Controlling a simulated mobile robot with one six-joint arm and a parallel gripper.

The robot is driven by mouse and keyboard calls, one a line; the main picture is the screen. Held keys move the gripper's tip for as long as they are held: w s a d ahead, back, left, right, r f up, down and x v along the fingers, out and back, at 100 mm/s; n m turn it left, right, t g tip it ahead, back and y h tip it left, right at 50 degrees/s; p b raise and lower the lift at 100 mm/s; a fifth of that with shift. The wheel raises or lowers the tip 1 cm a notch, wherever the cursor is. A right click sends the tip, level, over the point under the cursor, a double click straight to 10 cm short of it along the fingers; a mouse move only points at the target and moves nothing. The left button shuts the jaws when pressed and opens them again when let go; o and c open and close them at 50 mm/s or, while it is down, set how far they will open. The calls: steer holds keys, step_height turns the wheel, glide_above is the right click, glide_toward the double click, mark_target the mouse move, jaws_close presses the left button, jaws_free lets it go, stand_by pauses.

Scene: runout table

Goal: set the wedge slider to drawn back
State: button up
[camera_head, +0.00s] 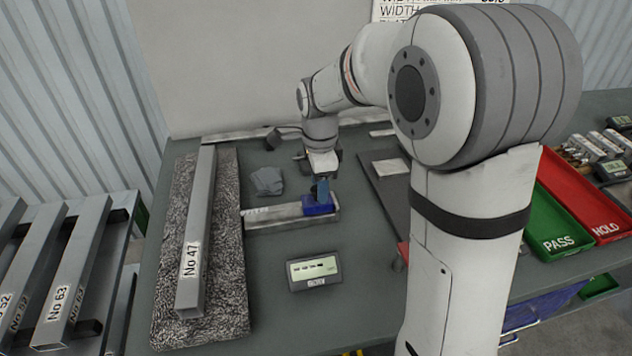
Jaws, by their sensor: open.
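The wedge slider appears to be the small blue block (316,209), sitting near the right end of a pale metal bar (275,222) on the table. A darker blue upright part stands at its top. My gripper (321,182) points down right at this block, at its upper part. The gripper is open, but the fingers are small and partly merged with the blue part, so I cannot tell whether they touch it or stand around it.
A square tube marked No 47 (197,230) lies on a speckled mat (226,290) at left. A small display box (314,271) stands in front of the bar. Grey cloths (267,181) lie behind it. Green PASS (548,222) and red HOLD (590,205) trays are at right. My arm hides the middle right.

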step_height(320, 180, up, 8)
steer(key=shift+f, duration=0.1)
stand_by(0.4)
steer(key=s+d+f+n+t, duration=0.1)
steer(key=s+d+n, duration=0.4)
steer(key=s+n, duration=0.3)
steer(key=s+d+f+n+t, duration=0.1)
steer(key=s+d+f+n, duration=0.1)
steer(key=s+d+n, duration=0.3)
steer(key=s+n, duration=0.3)
steer(key=s, duration=0.4)
steer(key=shift+f+t, duration=0.15)
steer(key=shift+t, duration=0.25)
